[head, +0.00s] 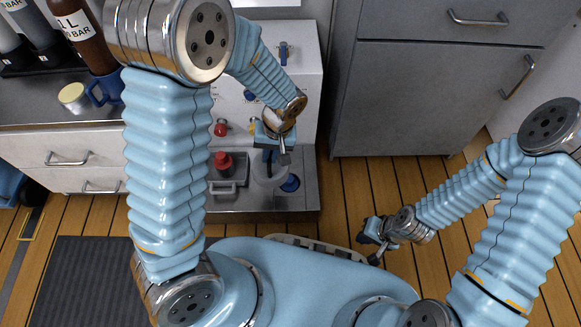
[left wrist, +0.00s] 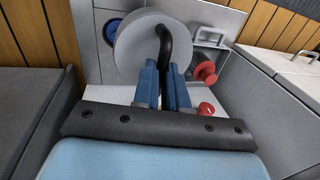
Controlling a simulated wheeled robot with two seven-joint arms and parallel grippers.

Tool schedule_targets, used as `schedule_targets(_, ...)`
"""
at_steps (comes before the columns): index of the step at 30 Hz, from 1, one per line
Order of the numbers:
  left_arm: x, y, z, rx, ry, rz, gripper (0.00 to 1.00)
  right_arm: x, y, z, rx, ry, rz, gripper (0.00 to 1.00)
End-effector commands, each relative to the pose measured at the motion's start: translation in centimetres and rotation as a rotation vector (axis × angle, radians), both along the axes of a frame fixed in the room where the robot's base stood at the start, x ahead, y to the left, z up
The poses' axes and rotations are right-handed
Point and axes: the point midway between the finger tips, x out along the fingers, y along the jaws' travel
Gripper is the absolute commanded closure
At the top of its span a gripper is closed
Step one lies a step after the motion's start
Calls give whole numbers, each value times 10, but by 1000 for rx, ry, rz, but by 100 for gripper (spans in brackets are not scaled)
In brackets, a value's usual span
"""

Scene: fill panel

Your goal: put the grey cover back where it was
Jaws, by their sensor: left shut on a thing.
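The grey cover (left wrist: 137,50) is a round disc with a black bent handle (left wrist: 165,45). My left gripper (left wrist: 166,72) is shut on this handle, with a blue finger on each side. In the head view my left gripper (head: 274,152) is over the low deck of the white panel, and the cover (head: 266,174) shows below it, partly hidden. I cannot tell whether the cover touches the deck. A blue round fitting (head: 290,184) lies just right of the cover; the cover partly hides it in the left wrist view (left wrist: 108,32). My right gripper (head: 372,240) seems open and empty above the floor.
A grey tray (head: 228,186) with a red-capped item (head: 222,162) sits left of the cover on the deck. A red knob (head: 220,129) is on the panel's upright face. A grey cabinet (head: 430,100) stands right. A counter with bottles and a blue mug (head: 106,88) is left.

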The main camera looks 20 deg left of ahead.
Motion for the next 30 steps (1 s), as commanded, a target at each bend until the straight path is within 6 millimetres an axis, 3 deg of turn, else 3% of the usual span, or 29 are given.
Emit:
schedule_targets(3,19,-18,-27,3,2,-2,100,0,0,-11,0,-2,-1,100)
schedule_targets(8,35,-32,-49,0,1,-1,100,1,0,-16,-1,-3,-2,100)
schedule_targets(14,42,-39,-60,0,0,-1,100,1,0,-19,-1,-4,-3,100)
schedule_targets(21,46,-42,-95,1,1,-1,100,1,-1,-28,-2,-6,-4,100)
schedule_targets(30,46,-42,-97,-1,-1,-1,100,2,-1,-29,-2,-7,-5,100)
